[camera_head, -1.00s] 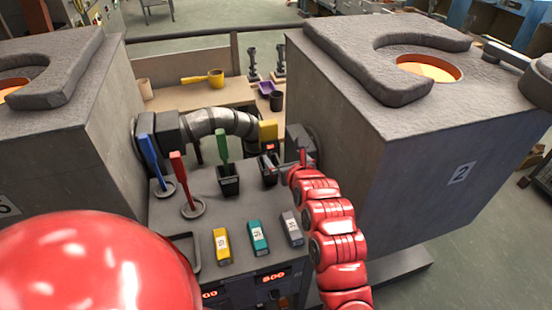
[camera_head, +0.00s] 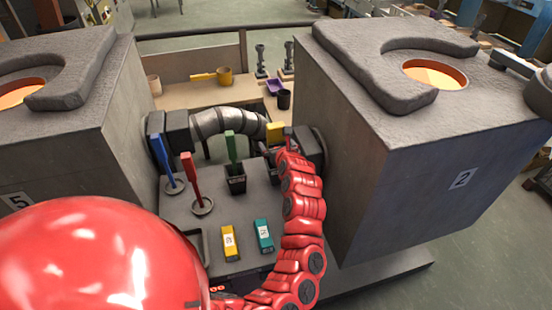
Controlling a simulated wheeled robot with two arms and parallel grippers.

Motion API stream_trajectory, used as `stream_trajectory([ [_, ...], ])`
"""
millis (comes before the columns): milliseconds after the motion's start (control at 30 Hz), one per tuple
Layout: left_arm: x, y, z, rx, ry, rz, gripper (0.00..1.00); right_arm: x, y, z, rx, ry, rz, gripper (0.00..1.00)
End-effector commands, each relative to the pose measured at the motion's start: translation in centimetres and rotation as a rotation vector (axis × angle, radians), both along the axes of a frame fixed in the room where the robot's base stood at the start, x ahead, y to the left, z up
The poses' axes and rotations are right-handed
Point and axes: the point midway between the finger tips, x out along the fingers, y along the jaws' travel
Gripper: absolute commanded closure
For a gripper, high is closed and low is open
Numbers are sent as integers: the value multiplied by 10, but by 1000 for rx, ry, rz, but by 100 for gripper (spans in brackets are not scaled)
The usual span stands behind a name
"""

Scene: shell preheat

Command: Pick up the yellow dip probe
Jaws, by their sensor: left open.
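The yellow dip probe (camera_head: 275,131) stands at the back right of the grey bench; only its yellow handle shows clearly. Its lower part is hidden by my left gripper and arm. My left gripper (camera_head: 268,150) is small and dark, right at the probe just below the yellow handle. It is open. I cannot tell whether its fingers are around the probe or beside it. My right gripper is not in view. A green probe (camera_head: 230,146) stands in a black holder to the left, and red (camera_head: 191,180) and blue (camera_head: 163,158) probes lean in round rests farther left.
Yellow (camera_head: 230,242) and teal (camera_head: 264,235) labelled blocks lie at the bench's front. A furnace (camera_head: 400,165) marked 2 stands close on the right, another (camera_head: 85,140) on the left. A grey ribbed duct (camera_head: 225,122) runs behind the probes.

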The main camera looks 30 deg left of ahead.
Motion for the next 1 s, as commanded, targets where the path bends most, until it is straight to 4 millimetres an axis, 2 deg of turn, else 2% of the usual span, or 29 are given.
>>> stream_trajectory([
  [33, 4, 6, 0, 2, 5, -1, 0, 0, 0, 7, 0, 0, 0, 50],
  [200, 14, 17, -8, 0, 2, -1, 0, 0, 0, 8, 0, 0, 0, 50],
  [467, 15, 18, -10, -2, 1, -1, 0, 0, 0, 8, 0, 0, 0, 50],
  [933, 15, 18, -10, -2, 1, -1, 85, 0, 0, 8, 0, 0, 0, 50],
  [1000, 15, 18, -10, -1, 0, -1, 86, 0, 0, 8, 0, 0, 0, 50],
])
